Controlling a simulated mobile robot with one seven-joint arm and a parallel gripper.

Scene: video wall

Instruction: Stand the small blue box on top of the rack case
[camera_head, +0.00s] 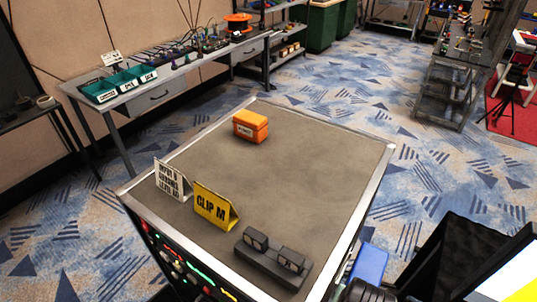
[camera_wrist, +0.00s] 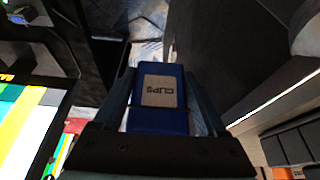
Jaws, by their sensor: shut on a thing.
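The small blue box (camera_head: 369,263) is just right of the rack case's front right edge in the head view. In the wrist view the blue box (camera_wrist: 158,118) sits between the two fingers, with a pale label reading CLIPS facing the camera. My gripper (camera_wrist: 160,100) is shut on it. In the head view my gripper is mostly hidden at the bottom edge. The rack case (camera_head: 290,165) has a wide grey top with a pale metal rim and a front panel of lit controls. The box appears apart from the case top.
On the case top stand an orange box (camera_head: 250,126) at the back, a white sign (camera_head: 172,180) and a yellow CLIP M sign (camera_head: 214,206) at the front left, and a black two-block device (camera_head: 273,258) at the front right. The middle and right of the top are clear.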

